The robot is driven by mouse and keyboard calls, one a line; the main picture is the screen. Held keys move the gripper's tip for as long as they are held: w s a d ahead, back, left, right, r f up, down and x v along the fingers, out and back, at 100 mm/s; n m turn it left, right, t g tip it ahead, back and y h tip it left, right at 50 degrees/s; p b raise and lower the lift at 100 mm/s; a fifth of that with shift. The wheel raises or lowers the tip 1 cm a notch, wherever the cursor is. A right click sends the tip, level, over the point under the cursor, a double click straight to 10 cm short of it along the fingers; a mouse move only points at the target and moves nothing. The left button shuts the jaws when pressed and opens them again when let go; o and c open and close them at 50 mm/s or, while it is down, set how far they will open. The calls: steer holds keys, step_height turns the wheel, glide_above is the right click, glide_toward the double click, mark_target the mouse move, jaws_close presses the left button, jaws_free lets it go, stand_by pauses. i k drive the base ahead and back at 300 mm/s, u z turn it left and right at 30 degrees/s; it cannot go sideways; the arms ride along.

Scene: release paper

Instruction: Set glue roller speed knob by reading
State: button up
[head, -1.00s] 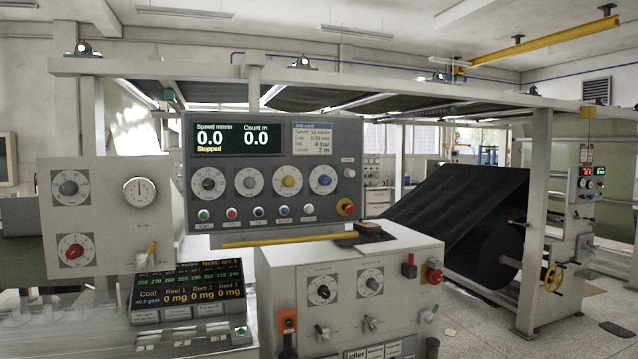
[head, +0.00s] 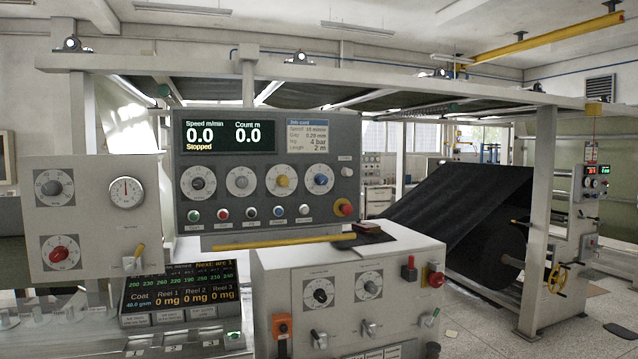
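The upright control panel (head: 300,215) carries a row of knobs on white dials: two dark knobs (head: 198,183) and (head: 241,182), a yellow knob (head: 281,181) and a blue knob (head: 320,180). Their labels are too small to read, so I cannot tell which is the glue roller speed knob. The display (head: 228,137) reads speed 0.0, count 0.0, Stopped. A job card (head: 307,136) beside it lists a speed, gap, nip 4 bar and length 2 m. My gripper is not in view.
A left panel (head: 90,215) has a grey knob (head: 54,188), a red knob (head: 60,255) and a round gauge (head: 127,192). The lower cabinet (head: 400,310) has two dials, levers and a red button (head: 434,275). A low screen (head: 180,290) shows Coat and reel readings. A black roll (head: 455,215) stands right.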

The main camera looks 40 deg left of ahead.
mark_target(282, 181)
steer(key=z, duration=0.15)
steer(key=k, duration=1.25)
steer(key=u, duration=1.45)
steer(key=i, duration=1.35)
steer(key=z, duration=0.1)
